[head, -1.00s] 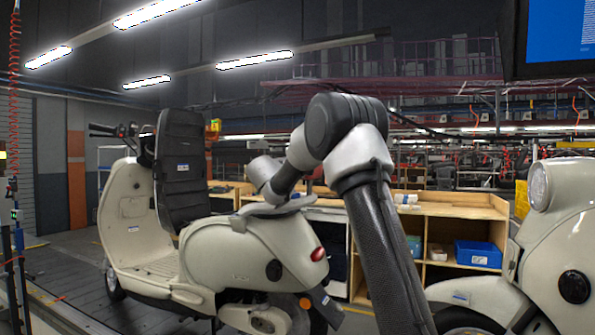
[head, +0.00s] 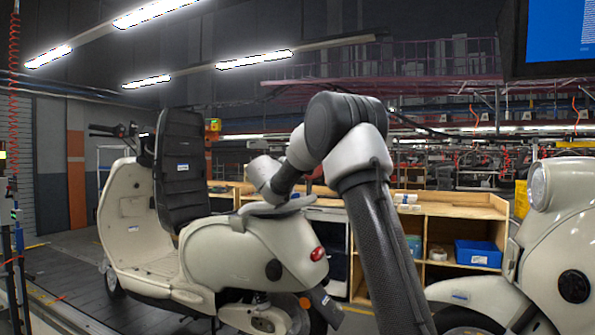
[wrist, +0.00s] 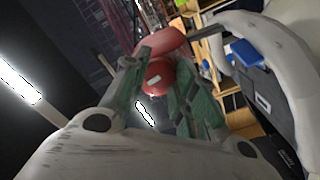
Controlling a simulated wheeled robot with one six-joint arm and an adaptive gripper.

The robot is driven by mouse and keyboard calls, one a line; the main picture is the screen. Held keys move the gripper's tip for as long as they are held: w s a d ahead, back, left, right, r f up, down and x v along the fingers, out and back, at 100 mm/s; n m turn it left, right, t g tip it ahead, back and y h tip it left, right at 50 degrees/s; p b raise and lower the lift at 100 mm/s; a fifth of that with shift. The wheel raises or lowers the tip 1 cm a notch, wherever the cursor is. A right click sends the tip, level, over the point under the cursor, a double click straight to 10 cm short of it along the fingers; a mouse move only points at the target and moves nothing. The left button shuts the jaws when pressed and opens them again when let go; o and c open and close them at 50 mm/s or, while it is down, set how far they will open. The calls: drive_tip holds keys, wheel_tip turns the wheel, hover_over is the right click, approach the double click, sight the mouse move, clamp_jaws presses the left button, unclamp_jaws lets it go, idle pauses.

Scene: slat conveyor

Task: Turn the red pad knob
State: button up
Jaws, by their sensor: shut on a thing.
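The red knob (wrist: 157,76) is round, with a small pale mark on its face, and shows near the top centre of the wrist view. My gripper (wrist: 164,66) has green finger pads on both sides of the knob and is shut on it. A second red, rounded piece (wrist: 163,42) sits just beyond the knob; I cannot tell how the two join. In the head view my wrist (head: 265,178) is bent down behind the rear of the cream scooter, and the fingers and knob are hidden there.
A cream scooter (head: 245,262) with an upright black seat pad (head: 181,165) stands at left. Another scooter (head: 560,255) stands at right, close to my arm. Behind are wooden shelves (head: 470,205) with a blue bin (head: 478,254). A screen (head: 550,38) hangs at upper right.

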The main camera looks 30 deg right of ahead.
drive_tip(key=shift+m, duration=1.1)
